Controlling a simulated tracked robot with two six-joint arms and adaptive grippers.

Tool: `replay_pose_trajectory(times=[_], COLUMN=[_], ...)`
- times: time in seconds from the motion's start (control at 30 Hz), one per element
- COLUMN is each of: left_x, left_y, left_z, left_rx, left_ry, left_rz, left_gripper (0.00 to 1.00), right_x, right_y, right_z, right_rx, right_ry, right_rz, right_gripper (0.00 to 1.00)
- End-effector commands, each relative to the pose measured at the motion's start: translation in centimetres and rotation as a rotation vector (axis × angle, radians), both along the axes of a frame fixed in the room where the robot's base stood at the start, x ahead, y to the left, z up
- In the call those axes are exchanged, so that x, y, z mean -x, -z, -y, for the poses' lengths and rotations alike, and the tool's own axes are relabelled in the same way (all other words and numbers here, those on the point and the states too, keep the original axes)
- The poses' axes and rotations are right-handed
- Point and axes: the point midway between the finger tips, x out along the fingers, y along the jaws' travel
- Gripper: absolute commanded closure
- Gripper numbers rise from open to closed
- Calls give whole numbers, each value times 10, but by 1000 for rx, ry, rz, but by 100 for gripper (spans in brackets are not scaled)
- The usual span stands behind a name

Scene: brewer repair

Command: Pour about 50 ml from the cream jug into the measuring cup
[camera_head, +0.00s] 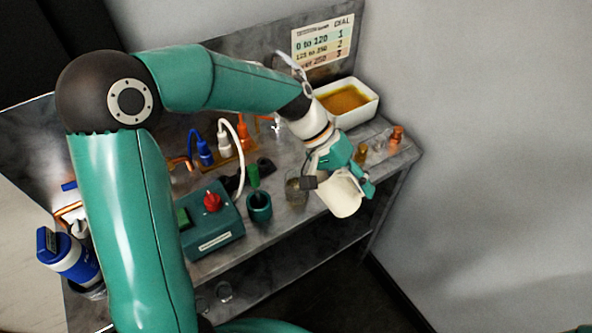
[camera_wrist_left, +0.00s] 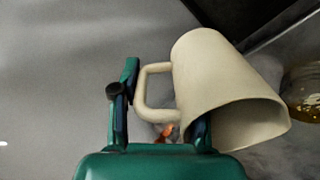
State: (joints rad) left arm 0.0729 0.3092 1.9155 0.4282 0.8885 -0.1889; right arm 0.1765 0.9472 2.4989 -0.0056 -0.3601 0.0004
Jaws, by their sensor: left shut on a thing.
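My left gripper (camera_head: 342,168) is shut on the handle of the cream jug (camera_head: 343,197) and holds it at the front edge of the bench. The cream-white jug is tilted. In the left wrist view the jug (camera_wrist_left: 212,75) fills the upper right, with its handle between the fingers of the gripper (camera_wrist_left: 160,118). A clear glass cup (camera_head: 294,193), which looks like the measuring cup, stands on the bench just left of the jug. A glass with amber contents (camera_wrist_left: 304,92) shows at the right edge of the wrist view. I see no stream, and the liquid levels are unclear. My right gripper is out of view.
A teal box with a red knob (camera_head: 212,203) and a dark green cup (camera_head: 259,206) stand left of the glass. A white tray of orange-brown stuff (camera_head: 348,101) is behind. Small bottles (camera_head: 396,135) stand at the right end. The bench (camera_head: 280,232) ends near the jug.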

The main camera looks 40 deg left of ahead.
Motion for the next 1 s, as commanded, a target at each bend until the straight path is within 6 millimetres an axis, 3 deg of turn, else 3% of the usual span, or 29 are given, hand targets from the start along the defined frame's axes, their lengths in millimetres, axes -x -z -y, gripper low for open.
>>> replay_pose_trajectory(times=[0.2,1.0], left_x=[-1,-1], left_y=[4,7], left_z=[7,7], left_rx=[-81,-86], left_ry=[2,0], left_rz=[-13,-14], left_gripper=[100,100], right_x=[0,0], right_y=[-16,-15], right_z=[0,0], right_rx=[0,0], right_ry=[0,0], right_rz=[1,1], right_gripper=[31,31])
